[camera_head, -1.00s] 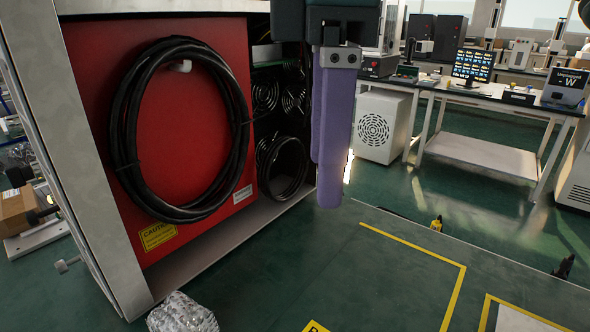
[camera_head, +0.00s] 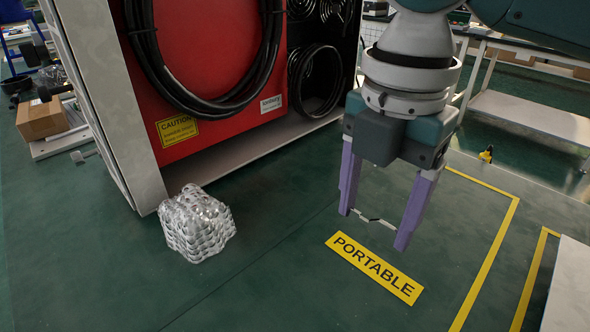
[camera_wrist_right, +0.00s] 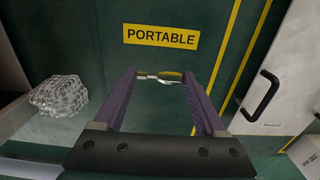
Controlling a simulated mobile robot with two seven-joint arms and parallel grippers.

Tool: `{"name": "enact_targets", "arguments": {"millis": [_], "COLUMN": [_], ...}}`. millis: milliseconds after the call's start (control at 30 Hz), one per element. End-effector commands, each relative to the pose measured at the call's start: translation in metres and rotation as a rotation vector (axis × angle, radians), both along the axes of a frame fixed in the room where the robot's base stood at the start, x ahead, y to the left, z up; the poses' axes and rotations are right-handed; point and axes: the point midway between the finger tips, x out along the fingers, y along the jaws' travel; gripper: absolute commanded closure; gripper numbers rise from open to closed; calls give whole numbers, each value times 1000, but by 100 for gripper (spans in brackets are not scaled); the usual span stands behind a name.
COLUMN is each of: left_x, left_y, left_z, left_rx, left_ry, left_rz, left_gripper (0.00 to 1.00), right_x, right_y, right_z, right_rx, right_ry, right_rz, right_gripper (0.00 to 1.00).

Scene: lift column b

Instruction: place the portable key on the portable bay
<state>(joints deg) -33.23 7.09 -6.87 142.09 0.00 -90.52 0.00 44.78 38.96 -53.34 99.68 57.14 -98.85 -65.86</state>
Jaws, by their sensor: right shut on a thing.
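The portable key (camera_head: 372,218) is a small, thin piece with a metallic sheen. It spans the gap between the purple fingertips of my right gripper (camera_head: 374,227), which is shut on it and points down. It also shows in the right wrist view (camera_wrist_right: 160,77), looking partly yellow and partly silver. The portable bay (camera_head: 455,236) is a green area edged by a yellow line, with a yellow PORTABLE label (camera_head: 374,268). The key appears above the surface near the label; its exact height is hard to tell. My left gripper is not in view.
A clear, bubbly wrapped bundle (camera_head: 196,224) lies on the green surface at left. Behind it stands an open cabinet with a red panel (camera_head: 215,60) and coiled black cables. A pale panel (camera_head: 570,290) stands at the right edge. The surface around the label is clear.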

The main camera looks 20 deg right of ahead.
Motion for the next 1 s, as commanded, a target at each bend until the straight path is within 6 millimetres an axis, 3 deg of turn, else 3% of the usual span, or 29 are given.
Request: {"name": "enact_targets", "arguments": {"millis": [33,100,367,600,967,1000], "left_x": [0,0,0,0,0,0], "left_y": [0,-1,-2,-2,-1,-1], "left_z": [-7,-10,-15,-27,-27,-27], "left_rx": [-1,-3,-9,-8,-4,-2], "left_ry": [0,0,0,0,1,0], "left_rz": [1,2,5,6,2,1], "left_gripper": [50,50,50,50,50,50], "right_x": [-1,-1,0,0,0,0], "right_y": [0,0,0,0,0,0], "right_z": [-17,-30,-51,-87,-90,-90], "right_rx": [0,0,1,1,0,0], "right_ry": [5,2,0,1,0,0], "right_rz": [-2,-1,-1,-1,-1,-1], "right_gripper": [78,78,78,78,78,26]}}
